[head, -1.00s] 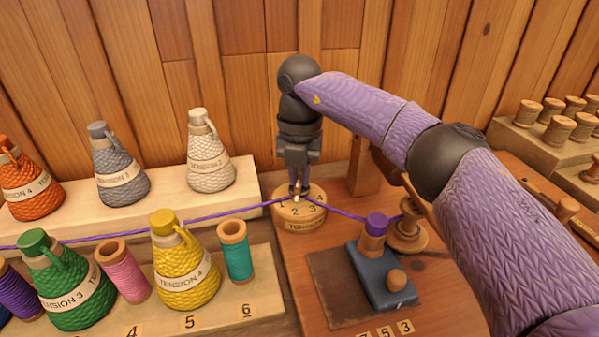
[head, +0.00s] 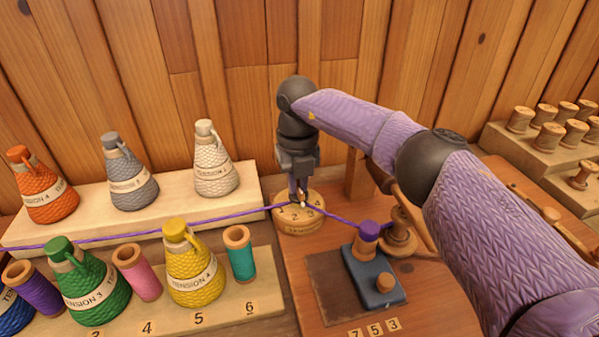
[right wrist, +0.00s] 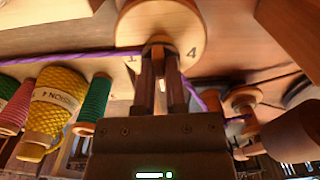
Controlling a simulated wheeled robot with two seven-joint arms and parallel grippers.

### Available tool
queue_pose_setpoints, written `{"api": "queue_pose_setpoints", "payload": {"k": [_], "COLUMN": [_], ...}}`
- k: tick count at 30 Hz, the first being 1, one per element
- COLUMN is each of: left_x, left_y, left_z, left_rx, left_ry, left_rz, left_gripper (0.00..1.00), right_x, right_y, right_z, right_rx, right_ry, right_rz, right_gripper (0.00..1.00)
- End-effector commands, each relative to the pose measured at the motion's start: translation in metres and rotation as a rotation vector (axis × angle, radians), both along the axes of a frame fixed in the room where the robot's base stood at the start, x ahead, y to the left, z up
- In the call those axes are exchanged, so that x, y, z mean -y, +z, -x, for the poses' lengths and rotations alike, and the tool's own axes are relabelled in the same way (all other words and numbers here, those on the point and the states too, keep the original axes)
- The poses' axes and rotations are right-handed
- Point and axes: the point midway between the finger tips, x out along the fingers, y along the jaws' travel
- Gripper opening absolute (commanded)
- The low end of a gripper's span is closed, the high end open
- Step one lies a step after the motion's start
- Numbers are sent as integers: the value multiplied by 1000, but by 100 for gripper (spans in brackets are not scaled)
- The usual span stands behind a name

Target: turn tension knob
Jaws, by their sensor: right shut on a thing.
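The tension knob (head: 299,217) is a round wooden dial with numbers on its top and a label on its side. It stands at the left part of the brown work board. My right gripper (head: 299,196) points down onto the dial's top and is shut on its raised middle part. In the right wrist view the dial (right wrist: 185,22) shows a 1 and a 4 on either side of the fingers (right wrist: 160,62), which hide the grip itself. Purple yarn (head: 190,221) runs from the left past the dial to a purple-topped spool (head: 367,239). My left gripper is not in view.
Yarn cones in yellow (head: 193,273), green (head: 92,290), grey (head: 130,183), white (head: 214,168) and orange (head: 42,190) stand on shelves at left. A blue block (head: 374,276) carries the purple-topped spool. Bare spools (head: 548,137) stand at the back right.

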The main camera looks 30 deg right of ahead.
Motion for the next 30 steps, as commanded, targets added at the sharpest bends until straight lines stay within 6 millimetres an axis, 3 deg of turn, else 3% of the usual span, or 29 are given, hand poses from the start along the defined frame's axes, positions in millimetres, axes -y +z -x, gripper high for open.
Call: {"api": "queue_pose_setpoints", "payload": {"k": [12,30], "left_x": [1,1], "left_y": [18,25], "left_z": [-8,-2], "left_rx": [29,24], "left_ry": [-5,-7], "left_rz": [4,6], "left_gripper": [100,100], "right_x": [-1,-3], "right_y": [3,2], "right_z": [-1,0], "right_rx": [4,5], "right_ry": [392,946], "right_rz": [0,1], "right_gripper": [0,0]}}
